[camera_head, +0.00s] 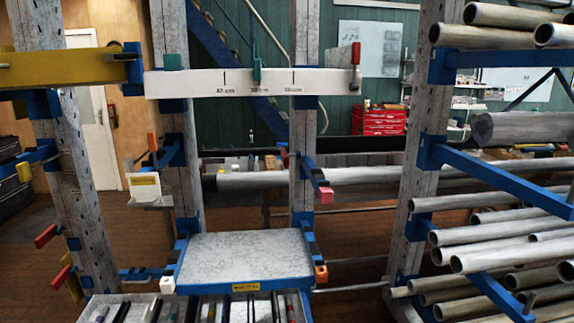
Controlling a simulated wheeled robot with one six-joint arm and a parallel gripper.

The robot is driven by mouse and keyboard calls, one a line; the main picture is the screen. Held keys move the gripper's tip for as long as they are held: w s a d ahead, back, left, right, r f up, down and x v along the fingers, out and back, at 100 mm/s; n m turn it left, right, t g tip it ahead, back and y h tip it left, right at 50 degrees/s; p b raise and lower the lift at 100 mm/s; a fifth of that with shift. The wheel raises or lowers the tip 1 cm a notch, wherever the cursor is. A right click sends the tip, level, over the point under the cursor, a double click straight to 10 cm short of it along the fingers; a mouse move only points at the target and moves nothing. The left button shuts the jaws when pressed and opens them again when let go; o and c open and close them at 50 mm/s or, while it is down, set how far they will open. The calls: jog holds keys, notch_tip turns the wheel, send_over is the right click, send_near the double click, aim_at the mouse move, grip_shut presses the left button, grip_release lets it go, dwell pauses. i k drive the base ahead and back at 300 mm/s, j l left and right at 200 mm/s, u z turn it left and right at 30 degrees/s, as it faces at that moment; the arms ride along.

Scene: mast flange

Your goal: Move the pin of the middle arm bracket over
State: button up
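A white beam (210,84) runs across the upper middle, with dark marks and small printed labels on its face. A green upright piece (257,62) stands at its middle mark, and a green block (172,62) sits near its left end. A red-handled pin (356,54) stands at its right end. I cannot tell which one is the middle arm bracket. My gripper is not in view.
A yellow beam (60,70) lies at the upper left. A grey-topped blue shelf (245,258) stands low in the middle, above a tray of tools (90,310). Pipes on blue arms (500,172) fill the right. A red tool chest (379,122) stands behind.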

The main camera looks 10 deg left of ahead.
aim_at(43, 239)
jog(key=u, duration=1.95)
